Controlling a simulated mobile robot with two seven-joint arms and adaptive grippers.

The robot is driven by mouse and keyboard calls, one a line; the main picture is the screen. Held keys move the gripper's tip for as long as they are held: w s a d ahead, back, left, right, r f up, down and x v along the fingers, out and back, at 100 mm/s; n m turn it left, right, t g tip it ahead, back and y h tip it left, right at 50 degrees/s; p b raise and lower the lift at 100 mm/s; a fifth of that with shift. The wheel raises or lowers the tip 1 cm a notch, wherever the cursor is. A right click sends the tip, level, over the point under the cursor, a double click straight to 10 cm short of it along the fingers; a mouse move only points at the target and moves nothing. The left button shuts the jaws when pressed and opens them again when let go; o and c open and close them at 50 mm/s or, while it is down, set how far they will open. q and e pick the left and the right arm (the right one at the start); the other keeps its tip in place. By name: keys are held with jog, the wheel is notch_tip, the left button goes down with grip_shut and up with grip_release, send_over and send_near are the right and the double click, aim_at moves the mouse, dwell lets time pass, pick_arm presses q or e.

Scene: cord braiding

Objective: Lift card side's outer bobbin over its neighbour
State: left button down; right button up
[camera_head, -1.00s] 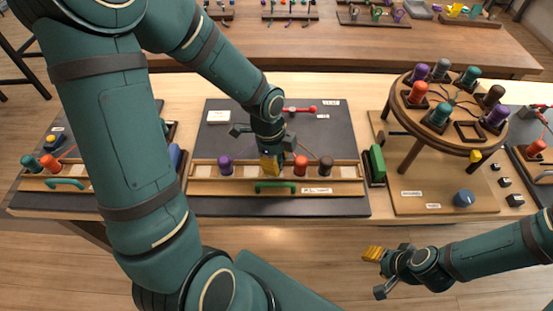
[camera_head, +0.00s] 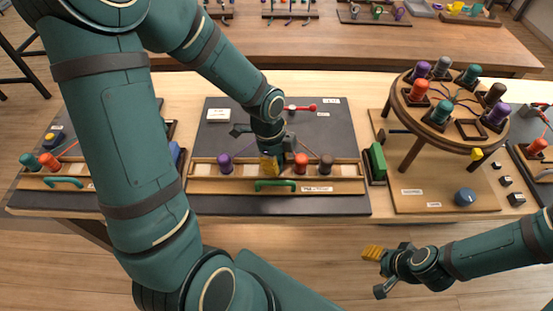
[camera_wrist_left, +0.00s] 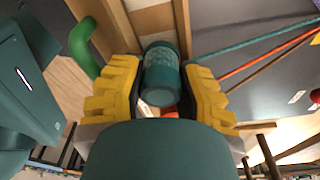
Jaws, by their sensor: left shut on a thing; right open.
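A wooden rack (camera_head: 205,187) with a green handle lies on the dark mat. A purple bobbin (camera_head: 225,164) stands left of my left gripper (camera_head: 270,165), with pale slots beside it. An orange-red bobbin (camera_head: 301,163) and a brown bobbin (camera_head: 326,164) stand to its right. In the left wrist view, my yellow finger pads are shut on a teal bobbin (camera_wrist_left: 163,75); the gripper hides it in the head view. I cannot tell whether it clears the rack. A white card (camera_head: 218,116) lies at the mat's upper left. My right gripper (camera_head: 373,272) is open and empty, off the table's front edge.
A round stand (camera_head: 400,112) with several bobbins stands to the right. A green block (camera_head: 377,162) is beside the rack's right end. A red-handled tool (camera_head: 301,108) lies behind the rack. Teal and orange cords (camera_wrist_left: 275,45) stretch off in the left wrist view.

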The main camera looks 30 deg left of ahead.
pick_arm(q)
jog(key=shift+f, duration=0.4)
